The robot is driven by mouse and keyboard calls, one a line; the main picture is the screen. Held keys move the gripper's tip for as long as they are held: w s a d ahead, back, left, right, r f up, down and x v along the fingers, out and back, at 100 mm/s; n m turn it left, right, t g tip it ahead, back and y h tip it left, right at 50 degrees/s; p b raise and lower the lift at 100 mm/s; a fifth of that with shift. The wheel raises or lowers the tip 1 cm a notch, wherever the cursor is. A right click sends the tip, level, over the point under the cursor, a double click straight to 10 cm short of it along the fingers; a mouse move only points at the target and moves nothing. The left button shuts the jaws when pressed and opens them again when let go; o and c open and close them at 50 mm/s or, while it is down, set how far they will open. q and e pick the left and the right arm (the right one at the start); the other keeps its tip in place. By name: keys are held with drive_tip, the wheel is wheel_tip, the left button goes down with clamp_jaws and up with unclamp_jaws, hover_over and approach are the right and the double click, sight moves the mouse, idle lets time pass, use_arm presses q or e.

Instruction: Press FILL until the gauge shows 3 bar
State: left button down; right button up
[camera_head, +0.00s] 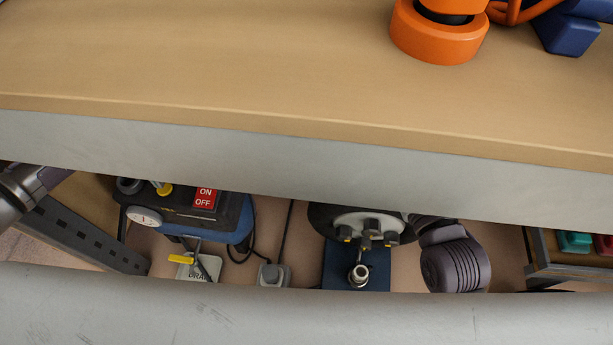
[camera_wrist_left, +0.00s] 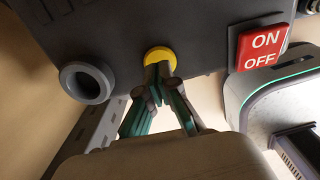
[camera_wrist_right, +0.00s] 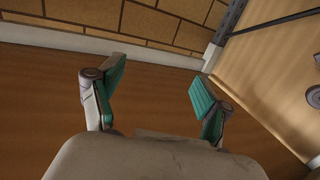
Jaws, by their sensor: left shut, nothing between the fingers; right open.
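A dark compressor (camera_head: 225,222) stands low, partly hidden by the bench. A round yellow button (camera_wrist_left: 160,55) sits on the dark housing, beside a grey round port (camera_wrist_left: 87,82); no FILL lettering is legible. My left gripper (camera_wrist_left: 160,74) is shut and empty, its tips at the button's lower edge; I cannot tell whether they press it. The red ON/OFF switch (camera_wrist_left: 262,48) is to its right. My right gripper (camera_wrist_right: 152,82) is open and empty, away from the compressor.
A wooden bench top (camera_head: 250,65) with a pale front edge blocks much of the head view. An orange object (camera_head: 438,35) lies on it. Below are a yellow-handled valve (camera_head: 182,258) and a grey socket (camera_head: 273,274). Brown floor (camera_wrist_right: 150,105) is clear below the right gripper.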

use_arm(q)
drive_tip(key=shift+r+p, duration=0.5)
drive_tip(key=shift+r, duration=0.15)
drive_tip(key=shift+r+p, duration=0.8)
drive_tip(key=shift+r, duration=0.15)
drive_tip(key=shift+r+p, duration=0.3)
drive_tip(key=shift+r, duration=0.1)
wheel_tip(320, 180, up, 2)
drive_tip(key=shift+p, duration=0.85)
use_arm(e)
drive_tip(key=s+d+f+g+h, duration=0.2)
drive_tip(key=s+d+f+g, duration=0.1)
drive_tip(key=s+f+g, duration=0.3)
drive_tip(key=s+d+f+g+h, duration=0.1)
drive_tip(key=s+d+f+g, duration=0.2)
drive_tip(key=s+f+g, duration=0.4)
drive_tip(key=shift+s+f+m+h, duration=0.3)
drive_tip(key=shift+s+f+h, duration=0.15)
drive_tip(key=shift+s, duration=0.65)
drive_tip(key=shift+d, duration=0.1)
